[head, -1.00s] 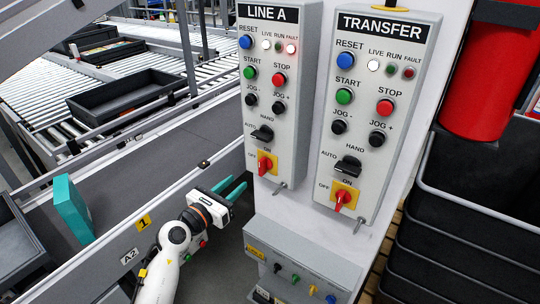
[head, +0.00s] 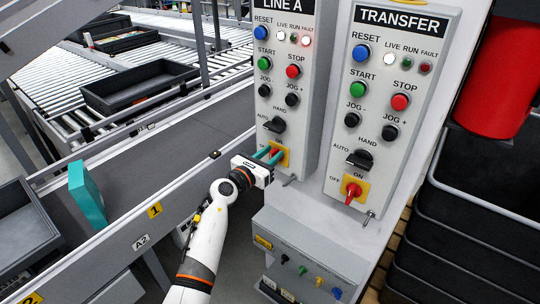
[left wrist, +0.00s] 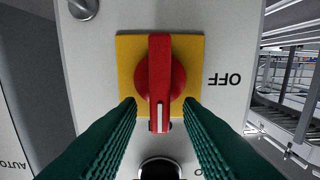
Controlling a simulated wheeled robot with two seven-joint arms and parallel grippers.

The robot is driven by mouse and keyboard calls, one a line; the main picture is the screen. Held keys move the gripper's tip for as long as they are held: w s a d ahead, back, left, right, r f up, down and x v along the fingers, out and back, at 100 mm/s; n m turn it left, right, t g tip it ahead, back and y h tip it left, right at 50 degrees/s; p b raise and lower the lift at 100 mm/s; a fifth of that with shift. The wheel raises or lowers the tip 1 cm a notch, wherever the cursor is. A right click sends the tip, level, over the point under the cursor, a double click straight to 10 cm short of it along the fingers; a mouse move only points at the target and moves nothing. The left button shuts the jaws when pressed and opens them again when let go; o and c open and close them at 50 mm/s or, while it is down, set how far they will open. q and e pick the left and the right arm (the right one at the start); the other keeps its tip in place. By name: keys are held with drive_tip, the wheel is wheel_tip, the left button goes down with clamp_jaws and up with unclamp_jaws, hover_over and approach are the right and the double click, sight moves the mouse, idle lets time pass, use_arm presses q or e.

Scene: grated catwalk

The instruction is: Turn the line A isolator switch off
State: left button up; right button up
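The line A isolator switch is a red rotary handle on a yellow plate (head: 285,158) low on the LINE A panel (head: 297,128), partly hidden by my gripper in the head view. In the left wrist view the red handle (left wrist: 160,75) stands in line with the panel, its white-marked end toward the partly hidden ON label; OFF (left wrist: 224,79) is at the side. My left gripper (head: 272,154) is at the switch. Its teal fingers (left wrist: 159,108) are open, one on each side of the handle's marked end, with visible gaps. My right gripper is not in view.
The TRANSFER panel (head: 390,110) with a similar red switch (head: 352,191) stands to the right. A black selector knob (head: 278,125) sits just above the line A switch. A lower grey box (head: 312,250) juts out below. Conveyors lie left; black crates (head: 470,210) lie right.

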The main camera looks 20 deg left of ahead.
use_arm(q)
drive_tip(key=shift+c, duration=0.4)
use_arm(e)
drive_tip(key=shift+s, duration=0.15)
use_arm(q)
clamp_jaws()
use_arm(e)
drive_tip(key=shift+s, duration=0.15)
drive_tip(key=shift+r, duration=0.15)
use_arm(q)
drive_tip(key=n+p, duration=0.3)
drive_tip(key=shift+a+r, duration=0.1)
drive_tip(key=shift+a, duration=0.25)
drive_tip(key=shift+w+a+f+n+p, duration=0.1)
drive_tip(key=shift+a+f+n+p, duration=0.45)
drive_tip(key=shift+n, duration=1.95)
drive_tip(key=shift+w+d+f+n+p, duration=0.2)
drive_tip(key=shift+n+p, duration=0.75)
drive_tip(key=shift+n, duration=1.55)
drive_tip(key=shift+w+a+f+n+p, duration=0.1)
drive_tip(key=shift+a+f+n+p, duration=0.5)
drive_tip(key=shift+n, duration=1.9)
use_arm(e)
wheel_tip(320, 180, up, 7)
use_arm(q)
drive_tip(key=shift+d+r, duration=0.15)
drive_tip(key=shift+d, duration=0.05)
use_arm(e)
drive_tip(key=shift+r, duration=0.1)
